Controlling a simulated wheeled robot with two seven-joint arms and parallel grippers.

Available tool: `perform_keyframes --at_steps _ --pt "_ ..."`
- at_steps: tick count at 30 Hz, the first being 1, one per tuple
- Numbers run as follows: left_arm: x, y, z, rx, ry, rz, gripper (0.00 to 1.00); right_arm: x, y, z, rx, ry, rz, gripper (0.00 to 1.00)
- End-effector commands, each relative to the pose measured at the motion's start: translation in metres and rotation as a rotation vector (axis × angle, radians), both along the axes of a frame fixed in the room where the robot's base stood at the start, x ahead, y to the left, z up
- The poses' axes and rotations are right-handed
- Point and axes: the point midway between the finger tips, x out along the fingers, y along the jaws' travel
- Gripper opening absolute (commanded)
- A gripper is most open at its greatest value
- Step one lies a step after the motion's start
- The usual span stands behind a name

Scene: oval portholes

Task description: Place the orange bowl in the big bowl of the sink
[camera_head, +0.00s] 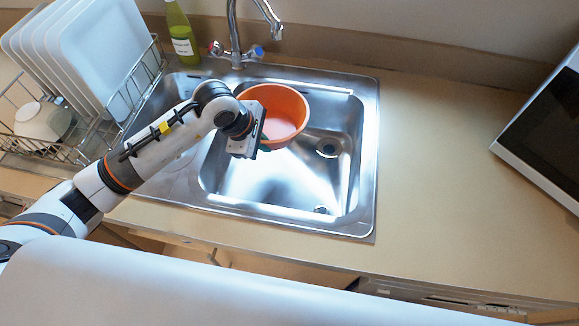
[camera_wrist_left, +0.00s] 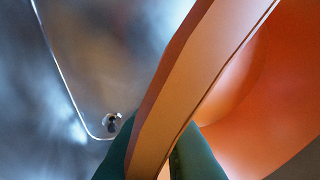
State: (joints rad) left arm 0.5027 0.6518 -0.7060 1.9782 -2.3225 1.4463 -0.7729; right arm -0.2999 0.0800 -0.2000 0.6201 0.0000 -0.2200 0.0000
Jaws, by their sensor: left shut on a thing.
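The orange bowl (camera_head: 286,112) is over the back left part of the sink's big bowl (camera_head: 335,185) in the head view. My left gripper (camera_head: 262,146) is shut on the near left side of its rim. In the left wrist view the gripper's dark green fingers (camera_wrist_left: 155,160) pinch the wall of the orange bowl (camera_wrist_left: 215,65), with one finger on each side. Metal of the sink (camera_wrist_left: 90,60) lies beyond it. I cannot tell whether the bowl touches the sink. My right gripper is not in view.
A tap (camera_head: 236,50) stands behind the sink, close to the orange bowl. A green bottle (camera_head: 181,35) and a dish rack (camera_head: 140,85) with white plates (camera_head: 100,50) are at the left. A microwave (camera_head: 548,130) is at the right. The counter (camera_head: 440,150) between is clear.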

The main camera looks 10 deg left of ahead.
Motion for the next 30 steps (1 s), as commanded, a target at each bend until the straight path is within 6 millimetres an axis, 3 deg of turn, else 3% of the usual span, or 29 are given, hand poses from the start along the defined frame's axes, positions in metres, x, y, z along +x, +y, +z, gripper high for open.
perform_keyframes --at_steps 12,21,30 --pt "0.0 0.0 -0.05 -0.001 0.001 0.0 0.0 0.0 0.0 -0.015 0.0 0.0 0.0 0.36" --pt "-0.001 0.0 -0.098 -0.001 0.005 0.002 0.0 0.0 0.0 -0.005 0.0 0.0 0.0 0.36" --pt "-0.001 -0.001 -0.134 -0.002 0.004 0.002 0.0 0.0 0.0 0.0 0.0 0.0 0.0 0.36"
